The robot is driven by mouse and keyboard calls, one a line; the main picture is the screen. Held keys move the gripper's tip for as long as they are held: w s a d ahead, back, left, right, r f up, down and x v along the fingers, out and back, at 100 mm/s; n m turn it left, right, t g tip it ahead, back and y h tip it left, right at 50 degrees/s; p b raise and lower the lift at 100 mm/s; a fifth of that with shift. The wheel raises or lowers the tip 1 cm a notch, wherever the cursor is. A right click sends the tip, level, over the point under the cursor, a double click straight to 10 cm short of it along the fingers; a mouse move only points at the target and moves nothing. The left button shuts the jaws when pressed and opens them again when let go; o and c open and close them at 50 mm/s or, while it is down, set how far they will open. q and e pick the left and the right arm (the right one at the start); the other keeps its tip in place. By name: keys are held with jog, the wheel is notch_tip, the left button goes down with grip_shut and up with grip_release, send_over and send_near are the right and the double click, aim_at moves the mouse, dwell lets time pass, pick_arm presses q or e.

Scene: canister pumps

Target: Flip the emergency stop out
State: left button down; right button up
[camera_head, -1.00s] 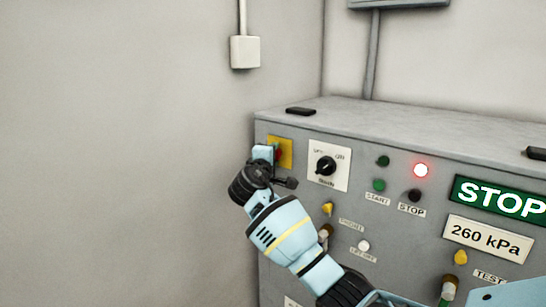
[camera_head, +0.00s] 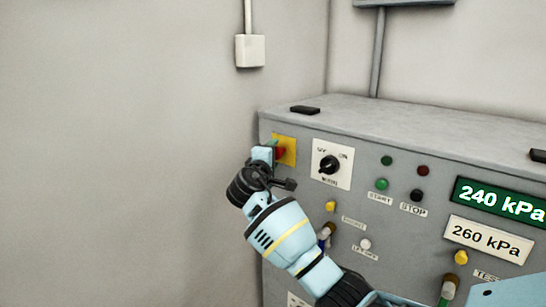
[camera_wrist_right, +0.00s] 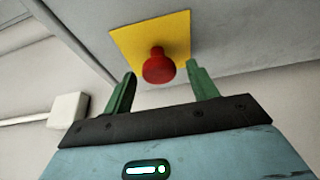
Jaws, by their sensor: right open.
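The emergency stop is a red mushroom button on a yellow plate at the upper left of the grey panel. In the head view the red button (camera_head: 281,153) shows partly beside my gripper, on the yellow plate (camera_head: 291,145). In the right wrist view the red button (camera_wrist_right: 158,67) stands out from the yellow plate (camera_wrist_right: 178,36). My right gripper (camera_head: 271,146) is in front of it. Its green fingers (camera_wrist_right: 160,88) are open, one to each side of the button's front, with visible gaps to it. My left gripper is not in view.
The panel also carries a black rotary switch (camera_head: 329,164), a green start button (camera_head: 382,184), a black stop button (camera_head: 417,196) and a display (camera_head: 502,200) reading 240 kPa. A white wall box (camera_head: 250,51) hangs above. The wall left of the panel is clear.

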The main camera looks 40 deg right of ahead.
jog(key=v, duration=0.8)
jog(key=shift+d, duration=0.1)
dwell(0.4)
